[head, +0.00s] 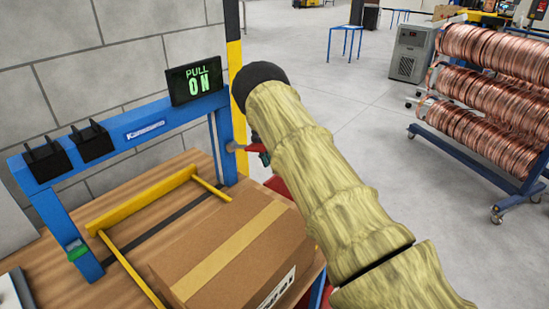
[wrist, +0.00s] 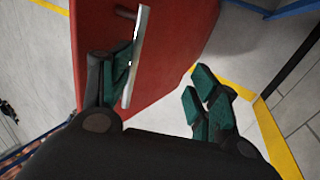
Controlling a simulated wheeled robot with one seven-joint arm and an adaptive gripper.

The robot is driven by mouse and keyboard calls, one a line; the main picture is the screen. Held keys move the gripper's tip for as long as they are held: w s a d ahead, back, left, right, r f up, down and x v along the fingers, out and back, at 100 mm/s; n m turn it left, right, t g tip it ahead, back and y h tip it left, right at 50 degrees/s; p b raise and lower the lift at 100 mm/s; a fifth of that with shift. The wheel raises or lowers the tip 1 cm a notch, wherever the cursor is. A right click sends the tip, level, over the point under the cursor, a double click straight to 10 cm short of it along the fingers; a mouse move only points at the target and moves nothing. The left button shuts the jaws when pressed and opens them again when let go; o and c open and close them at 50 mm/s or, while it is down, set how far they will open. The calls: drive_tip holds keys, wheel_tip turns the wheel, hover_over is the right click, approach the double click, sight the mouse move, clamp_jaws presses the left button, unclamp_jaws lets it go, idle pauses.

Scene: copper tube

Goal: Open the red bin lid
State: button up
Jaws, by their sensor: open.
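The red bin (wrist: 185,35) fills the upper middle of the wrist view. A pale metal bar handle (wrist: 138,50) stands out from its red face. My gripper (wrist: 160,88) is open, with dark green finger pads. Its left finger is right beside the handle and appears to touch or nearly touch it; the bar partly covers that finger. The right finger is well apart, over the floor to the right of the bin. In the head view, a small part of the red bin (head: 279,185) shows behind my arm, which hides most of it. I cannot make out the lid's edge.
A wooden workbench (head: 150,208) with a blue frame holds a cardboard box (head: 235,245) close to my arm. A yellow post (head: 237,90) stands behind. A rack of copper coils (head: 500,100) is at the right. Open floor (head: 370,120) lies between.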

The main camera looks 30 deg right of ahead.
drive_tip(key=shift+s+a+f, duration=0.1)
drive_tip(key=shift+a+f, duration=0.15)
drive_tip(key=shift+f, duration=0.2)
drive_tip(key=shift+w+r, duration=0.25)
drive_tip(key=shift+r, duration=0.1)
drive_tip(key=shift+c, duration=0.7)
drive_tip(key=v, duration=1.2)
drive_tip(key=shift+s+d+r, duration=0.15)
drive_tip(key=shift+s+d, duration=0.05)
drive_tip(key=shift+d, duration=0.05)
drive_tip(key=shift+c, duration=0.4)
